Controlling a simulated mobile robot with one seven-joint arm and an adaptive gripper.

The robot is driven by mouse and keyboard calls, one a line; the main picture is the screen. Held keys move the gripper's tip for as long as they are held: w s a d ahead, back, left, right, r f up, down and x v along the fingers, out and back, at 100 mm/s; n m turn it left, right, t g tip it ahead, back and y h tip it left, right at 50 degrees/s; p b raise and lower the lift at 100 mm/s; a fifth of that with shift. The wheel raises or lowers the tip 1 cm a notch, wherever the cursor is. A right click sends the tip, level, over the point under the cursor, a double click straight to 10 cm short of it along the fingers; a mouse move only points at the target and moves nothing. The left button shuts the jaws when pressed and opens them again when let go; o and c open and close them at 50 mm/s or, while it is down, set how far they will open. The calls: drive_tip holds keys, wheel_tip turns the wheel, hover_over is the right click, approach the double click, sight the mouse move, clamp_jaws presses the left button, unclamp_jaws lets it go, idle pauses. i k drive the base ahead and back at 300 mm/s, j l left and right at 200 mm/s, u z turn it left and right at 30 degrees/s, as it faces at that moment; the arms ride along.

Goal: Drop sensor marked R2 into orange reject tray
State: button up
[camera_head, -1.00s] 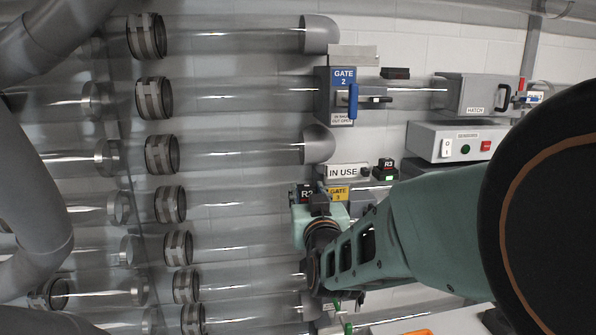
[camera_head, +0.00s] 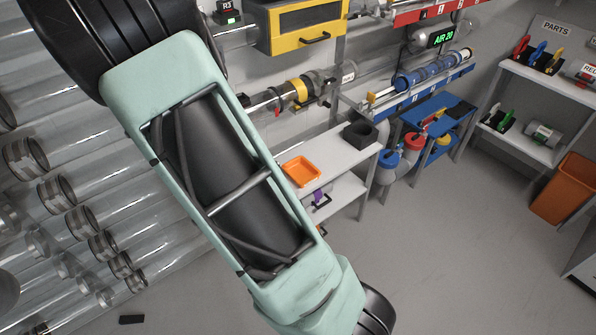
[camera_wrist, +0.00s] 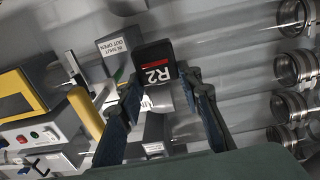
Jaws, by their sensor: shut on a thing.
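The sensor marked R2 (camera_wrist: 155,64) is a small black block with white lettering and a red stripe. In the wrist view my gripper (camera_wrist: 163,85) is shut on it, with one finger on each side. The sensor is held in the air in front of the clear tubes. The orange reject tray (camera_head: 301,171) sits on a white shelf at the middle of the head view. In the head view my arm covers the left centre, and neither my gripper nor R2 can be seen there.
A black open box (camera_head: 360,134) stands on the same white shelf, right of the tray. A yellow-fronted cabinet (camera_head: 303,27) is above. A larger orange bin (camera_head: 566,188) stands at the far right. The grey floor (camera_head: 440,240) is mostly clear. A small black object (camera_head: 131,319) lies at lower left.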

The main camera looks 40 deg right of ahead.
sight(307, 176)
drive_tip(key=k+l+z, duration=0.2)
drive_tip(key=k, duration=0.35)
drive_tip(key=j+z, duration=0.15)
drive_tip(key=z, duration=0.9)
drive_tip(key=i+j, duration=0.55)
drive_tip(key=i+z, duration=0.05)
